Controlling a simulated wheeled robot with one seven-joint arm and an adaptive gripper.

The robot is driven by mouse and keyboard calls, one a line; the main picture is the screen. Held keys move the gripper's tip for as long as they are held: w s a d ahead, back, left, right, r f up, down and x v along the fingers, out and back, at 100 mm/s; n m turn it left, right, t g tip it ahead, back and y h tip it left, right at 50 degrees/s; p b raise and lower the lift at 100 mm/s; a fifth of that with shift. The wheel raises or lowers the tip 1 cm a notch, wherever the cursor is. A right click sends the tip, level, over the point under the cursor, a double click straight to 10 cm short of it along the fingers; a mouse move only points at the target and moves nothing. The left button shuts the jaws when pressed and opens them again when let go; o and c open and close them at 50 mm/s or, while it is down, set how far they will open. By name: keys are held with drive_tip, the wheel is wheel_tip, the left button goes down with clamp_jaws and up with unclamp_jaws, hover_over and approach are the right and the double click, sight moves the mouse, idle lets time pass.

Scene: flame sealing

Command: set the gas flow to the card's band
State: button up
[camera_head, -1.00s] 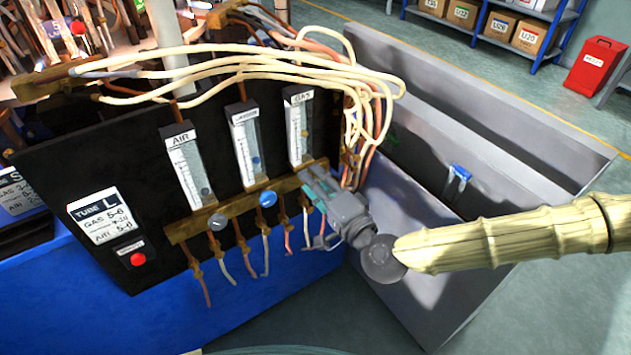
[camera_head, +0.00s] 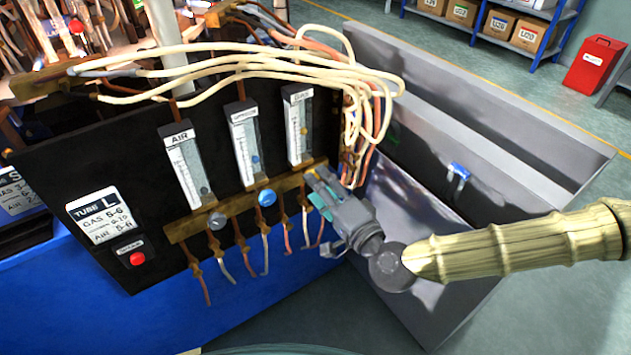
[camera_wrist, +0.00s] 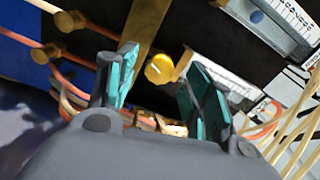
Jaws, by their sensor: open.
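The card (camera_head: 103,216) on the black panel reads TUBE L, with a GAS line of 5-6. The GAS flowmeter (camera_head: 299,128) is the rightmost of three upright tubes; its float reading is too small to tell. The yellow gas knob (camera_wrist: 160,68) shows in the wrist view, between my gripper's teal finger pads. My gripper (camera_head: 315,194) is open at the right end of the brass rail, below the GAS tube. It hides most of the gas knob in the head view. In the wrist view my gripper (camera_wrist: 160,88) shows gaps on both sides of the knob.
The AIR flowmeter (camera_head: 187,168) with a grey knob (camera_head: 217,220) and the middle flowmeter (camera_head: 246,143) with a blue knob (camera_head: 267,197) stand to the left. Cream hoses (camera_head: 370,105) loop close behind my gripper. A red button (camera_head: 137,259) is below the card.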

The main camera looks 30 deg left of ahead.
drive_tip(key=v, duration=0.9)
drive_tip(key=shift+d, duration=0.3)
drive_tip(key=shift+s, duration=0.1)
drive_tip(key=s+d+f+g+h, duration=0.1)
drive_tip(key=s+d+f+h, duration=0.3)
drive_tip(key=f, duration=0.5)
drive_tip(key=s+d+f+n+g+h, duration=0.1)
drive_tip(key=s+d+f+g, duration=0.1)
drive_tip(key=d+f, duration=0.6)
drive_tip(key=s+d+f+g+h, duration=0.1)
drive_tip(key=s+d+f+h, duration=0.2)
drive_tip(key=f, duration=0.8)
drive_tip(key=s+d+f+g+h, duration=0.1)
drive_tip(key=s+d+f+h, duration=0.2)
drive_tip(key=d, duration=1.1)
drive_tip(key=s+d+f+n+g+h, duration=0.1)
drive_tip(key=d+f+h, duration=0.4)
drive_tip(key=d, duration=0.8)
drive_tip(key=s+f+g+p, duration=0.1)
drive_tip(key=s, duration=0.1)
drive_tip(key=shift+s+d+h, duration=0.3)
drive_tip(key=shift+d, duration=0.1)
wheel_tip(320, 180, up, 18)
drive_tip(key=p, duration=1.8)
drive_tip(key=shift+a+r, duration=0.1)
